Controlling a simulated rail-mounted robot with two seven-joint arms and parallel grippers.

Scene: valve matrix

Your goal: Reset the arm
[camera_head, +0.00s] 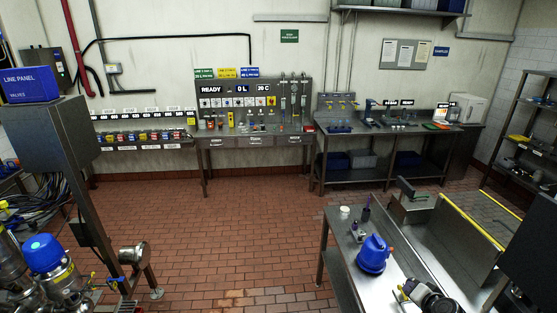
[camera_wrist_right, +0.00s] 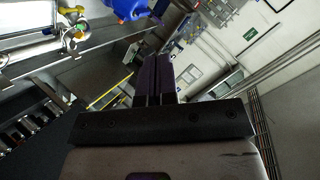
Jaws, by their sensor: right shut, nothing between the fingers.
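My right gripper (camera_wrist_right: 158,62) fills the lower middle of the right wrist view. Its two dark purple fingers lie side by side, shut and empty, in front of a dark crossbar. Past the fingertips the rolled view shows grey surfaces and the wall; the fingers touch nothing that I can make out. I cannot make out the right gripper clearly in the head view. My left gripper does not show in either view.
A steel table (camera_head: 343,262) at lower right holds a blue housing (camera_head: 373,256), a valve (camera_head: 432,297) and small items. A yellow-edged steel unit (camera_head: 470,227) stands beside it. A grey panel box (camera_head: 48,140) stands left. The brick floor (camera_head: 220,220) between is clear.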

